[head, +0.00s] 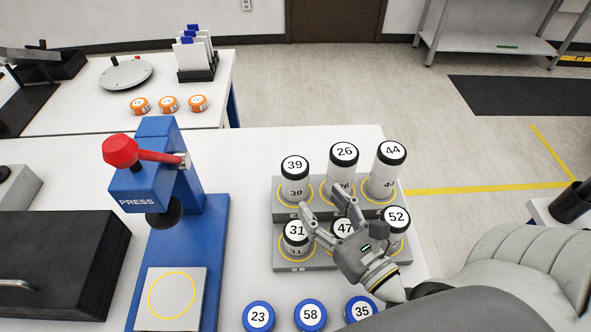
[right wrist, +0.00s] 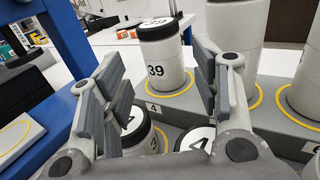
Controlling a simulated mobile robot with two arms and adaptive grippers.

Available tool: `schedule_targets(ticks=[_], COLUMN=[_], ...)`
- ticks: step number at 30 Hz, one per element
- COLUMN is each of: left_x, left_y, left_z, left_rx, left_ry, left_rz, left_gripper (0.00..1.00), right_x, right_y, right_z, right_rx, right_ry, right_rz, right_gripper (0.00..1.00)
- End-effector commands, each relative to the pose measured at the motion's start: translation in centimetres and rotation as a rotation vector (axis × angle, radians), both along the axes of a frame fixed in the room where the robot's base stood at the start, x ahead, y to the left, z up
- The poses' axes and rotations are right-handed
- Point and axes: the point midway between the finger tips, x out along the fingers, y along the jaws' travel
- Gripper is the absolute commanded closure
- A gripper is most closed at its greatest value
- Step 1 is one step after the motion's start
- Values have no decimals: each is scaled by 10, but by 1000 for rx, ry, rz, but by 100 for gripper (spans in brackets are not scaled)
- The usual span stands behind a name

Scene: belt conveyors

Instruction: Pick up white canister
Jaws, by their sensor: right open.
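Several white canisters with black rims and numbered lids stand upright on a grey two-step rack (head: 290,266). The back row holds canister 39 (head: 295,181), canister 26 (head: 343,163) and canister 44 (head: 385,175). The front row holds canister 31 (head: 296,238), canister 47 (head: 343,227) and canister 52 (head: 396,218). My right gripper (head: 322,202) is open and empty above the front row, partly hiding canisters 47 and 52. In the right wrist view its spread fingers (right wrist: 158,78) point towards canister 39 (right wrist: 162,62), which stands beyond them, apart. My left gripper is not in view.
A blue press (head: 160,185) with a red-knobbed lever stands left of the rack. Blue-rimmed discs (head: 310,316) lie in front of the rack. A black case (head: 60,255) is at the left. Orange discs (head: 169,104) lie on the farther table. Floor is open beyond the rack.

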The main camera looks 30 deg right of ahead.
Motion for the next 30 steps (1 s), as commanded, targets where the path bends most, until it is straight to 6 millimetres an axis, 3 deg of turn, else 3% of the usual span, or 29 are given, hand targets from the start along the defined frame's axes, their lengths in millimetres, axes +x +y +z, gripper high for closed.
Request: schedule_targets(ticks=[3,6,17,24,30], left_x=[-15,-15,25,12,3], left_y=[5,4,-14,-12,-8], left_z=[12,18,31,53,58], left_rx=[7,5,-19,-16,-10], left_ry=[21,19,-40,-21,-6], left_rz=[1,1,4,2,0], left_gripper=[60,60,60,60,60], right_x=[15,25,42,68,86], right_y=[1,2,4,7,8], right_z=[5,5,4,11,7], right_rx=[0,-1,-1,0,-1], right_ry=[-4,-4,-1,-3,-3], right_rz=[0,-1,1,0,0], right_gripper=[44,44,44,44,44])
